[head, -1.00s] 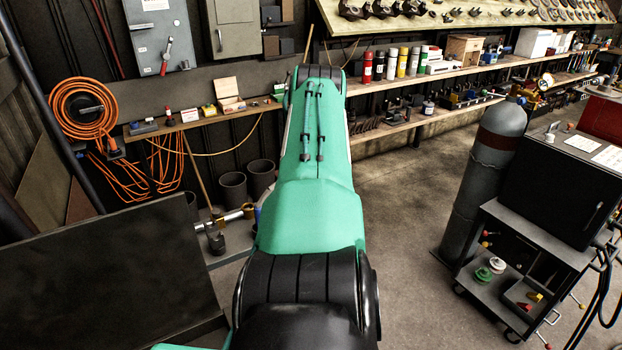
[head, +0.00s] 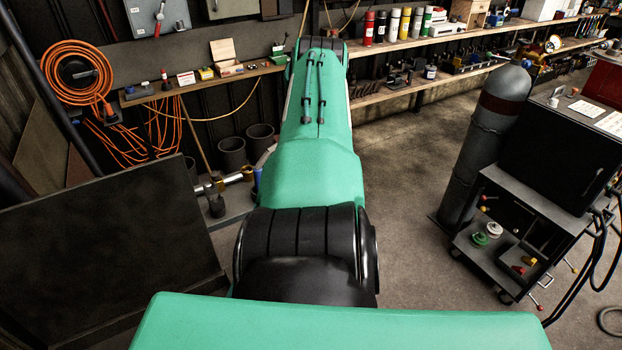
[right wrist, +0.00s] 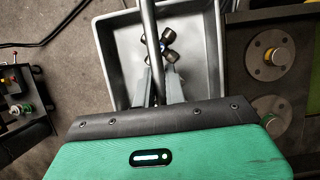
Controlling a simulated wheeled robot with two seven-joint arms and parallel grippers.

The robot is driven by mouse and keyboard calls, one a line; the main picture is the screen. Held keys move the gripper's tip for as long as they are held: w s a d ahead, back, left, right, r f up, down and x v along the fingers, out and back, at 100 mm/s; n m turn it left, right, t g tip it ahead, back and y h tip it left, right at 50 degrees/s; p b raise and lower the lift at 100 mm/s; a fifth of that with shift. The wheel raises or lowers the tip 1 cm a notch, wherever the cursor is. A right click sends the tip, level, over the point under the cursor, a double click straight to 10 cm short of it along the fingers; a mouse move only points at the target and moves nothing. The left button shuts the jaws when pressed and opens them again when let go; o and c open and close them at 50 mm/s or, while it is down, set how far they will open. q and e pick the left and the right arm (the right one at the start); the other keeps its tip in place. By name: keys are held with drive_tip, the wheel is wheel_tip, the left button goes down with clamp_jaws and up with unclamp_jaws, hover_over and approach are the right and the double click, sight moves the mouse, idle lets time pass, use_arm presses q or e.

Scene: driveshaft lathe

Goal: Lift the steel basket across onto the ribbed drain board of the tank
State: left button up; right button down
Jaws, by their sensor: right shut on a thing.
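In the right wrist view my right gripper (right wrist: 161,92) is shut on a round steel bar (right wrist: 149,28), which looks like the handle of the steel basket. The basket (right wrist: 112,54) appears as a grey, straight-walled bin below the fingers. A cross-shaped part with black caps (right wrist: 168,38) lies inside it. The near end of the basket is hidden behind my gripper's body. I cannot tell whether the basket is lifted or resting. The tank and its ribbed drain board cannot be made out in either view. My left gripper is not in view.
Right of the basket is a dark machine with round flanges (right wrist: 270,55). A dark trolley (head: 530,240) and a grey gas cylinder (head: 485,145) stand at the right in the head view. A dark panel (head: 100,260) stands at left. The concrete floor (head: 400,200) between is clear.

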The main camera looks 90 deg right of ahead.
drive_tip(key=shift+f, duration=0.3)
drive_tip(key=c, duration=1.4)
unclamp_jaws()
drive_tip(key=shift+o, duration=0.2)
